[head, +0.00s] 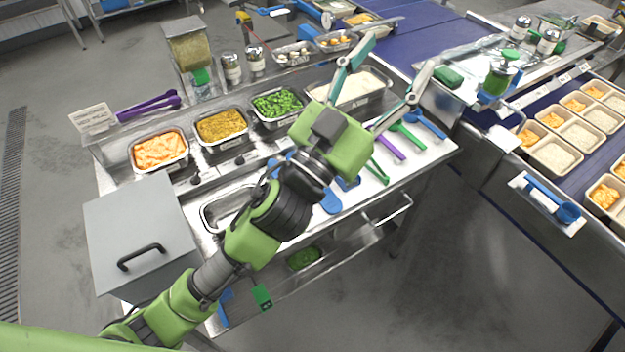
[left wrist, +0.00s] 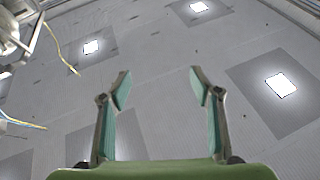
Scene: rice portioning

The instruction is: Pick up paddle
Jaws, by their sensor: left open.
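My left gripper (head: 394,62) is raised over the serving counter, its two fingers spread and nothing between them. It also shows open and empty in the left wrist view (left wrist: 160,88), which looks up at the ceiling. A flat blue utensil (head: 331,202), possibly the paddle, lies on the counter's front part below my gripper's body, partly hidden by my arm. A blue scoop-like utensil (head: 428,124) lies on the white board to the right, beside purple tongs (head: 391,147) and green tongs (head: 410,137). A tray of rice (head: 357,90) stands behind my gripper. My right gripper is not seen.
Trays of orange food (head: 160,150), yellow food (head: 222,127) and green vegetables (head: 277,103) line the counter. A grey lidded box (head: 140,232) stands at its left end.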

